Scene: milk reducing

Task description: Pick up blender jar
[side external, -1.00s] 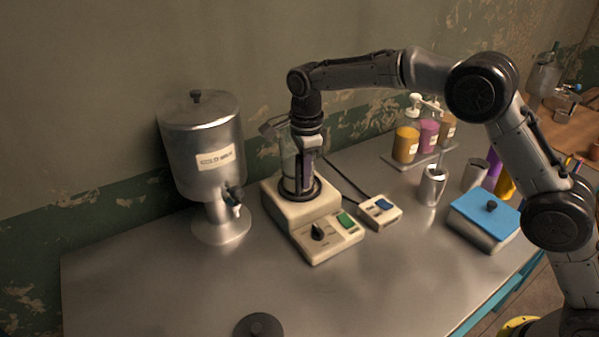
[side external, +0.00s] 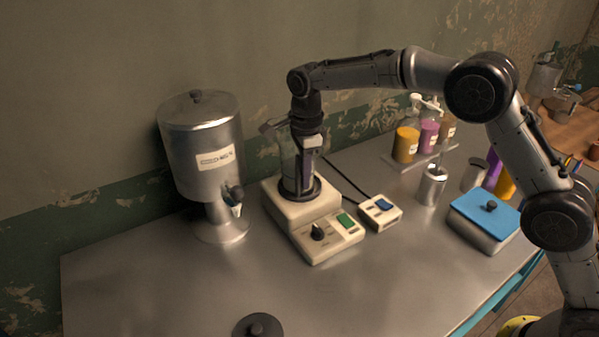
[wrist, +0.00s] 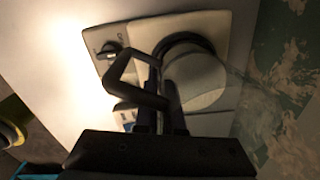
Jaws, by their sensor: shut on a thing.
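The clear blender jar (side external: 288,165) stands upright on the cream blender base (side external: 302,212), inside the dark ring at its top. In the wrist view, the jar's round mouth (wrist: 198,82) shows right of my fingers. My gripper (side external: 308,168) points down at the jar's near right side and is shut on it, apparently at the handle side. In the wrist view, my gripper (wrist: 160,108) is dark against the jar's edge, so the exact contact is hard to see. My gripper hides part of the jar.
A metal dispenser (side external: 203,150) stands left of the blender. A small switch box (side external: 380,212) sits right of it, with a cable behind. Metal cups (side external: 431,187), a blue-lidded box (side external: 486,218) and pump bottles (side external: 428,136) stand further right. A dark lid (side external: 258,326) lies in front.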

